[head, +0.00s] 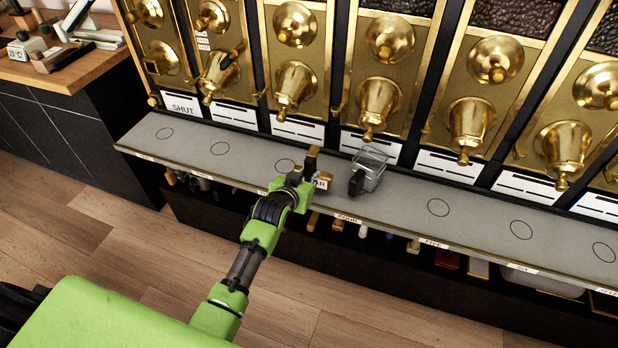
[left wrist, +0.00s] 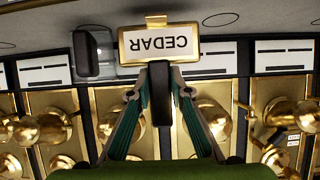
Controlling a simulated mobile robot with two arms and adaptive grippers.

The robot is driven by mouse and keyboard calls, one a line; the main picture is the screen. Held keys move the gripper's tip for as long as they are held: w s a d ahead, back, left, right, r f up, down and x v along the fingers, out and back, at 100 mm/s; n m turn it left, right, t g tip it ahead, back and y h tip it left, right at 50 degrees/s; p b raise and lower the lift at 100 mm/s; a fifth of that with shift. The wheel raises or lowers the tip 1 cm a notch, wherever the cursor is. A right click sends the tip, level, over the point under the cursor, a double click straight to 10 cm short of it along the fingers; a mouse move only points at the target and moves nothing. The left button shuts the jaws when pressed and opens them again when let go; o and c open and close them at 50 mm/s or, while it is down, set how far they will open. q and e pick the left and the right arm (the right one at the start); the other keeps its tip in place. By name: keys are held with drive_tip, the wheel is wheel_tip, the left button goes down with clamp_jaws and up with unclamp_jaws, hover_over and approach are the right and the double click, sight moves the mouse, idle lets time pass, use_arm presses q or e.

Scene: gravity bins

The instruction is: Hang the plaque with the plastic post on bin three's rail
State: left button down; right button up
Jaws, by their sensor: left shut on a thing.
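My left gripper (head: 308,176) is shut on the dark post (left wrist: 160,95) of a brass-framed plaque (head: 322,181). In the left wrist view the plaque (left wrist: 160,44) has a white face reading CEDAR upside down, and a brass tab on its far edge. The gripper holds it above the grey shelf, near the front rail (head: 390,232). Bin three (head: 295,85) is behind and a little left of the gripper. Its rail label is covered by my arm, and any gap between plaque and rail is hard to judge. My right gripper is out of view.
A clear scoop with a black handle (head: 370,168) stands on the grey shelf (head: 480,210) just right of the plaque. Brass bin spouts overhang the shelf behind. The shelf is clear to the left and farther right. Various items lie underneath.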

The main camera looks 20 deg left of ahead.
use_arm(q)
drive_tip(key=shift+r+p, duration=0.15)
drive_tip(key=shift+p, duration=0.25)
drive_tip(key=s+p, duration=0.9)
drive_tip(key=s, duration=0.7)
drive_tip(key=shift+a, duration=0.2)
idle(1.4)
